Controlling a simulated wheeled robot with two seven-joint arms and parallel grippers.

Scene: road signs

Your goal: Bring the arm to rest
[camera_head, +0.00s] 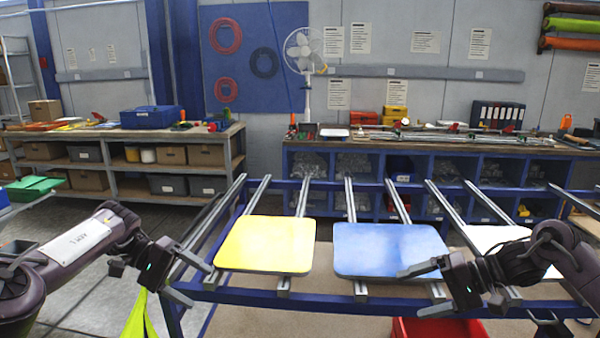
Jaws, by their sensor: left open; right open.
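My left gripper (190,282) is open and empty at the left end of the blue-framed rack, left of the yellow sign plate (266,244). My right gripper (425,289) is open. One of its fingers shows in front of the lower right part of the blue sign plate (385,247); whether it touches the plate I cannot tell. A white plate (492,238) lies further right on the rack, partly hidden behind my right arm. The plates lie on the metal rails of the rack.
The rack's blue front beam (318,299) runs below the plates. A red bin (440,328) stands under it. Yellow-green fabric (138,318) hangs below my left gripper. Workbenches with boxes (150,117) stand behind. Open floor (75,262) lies at the left.

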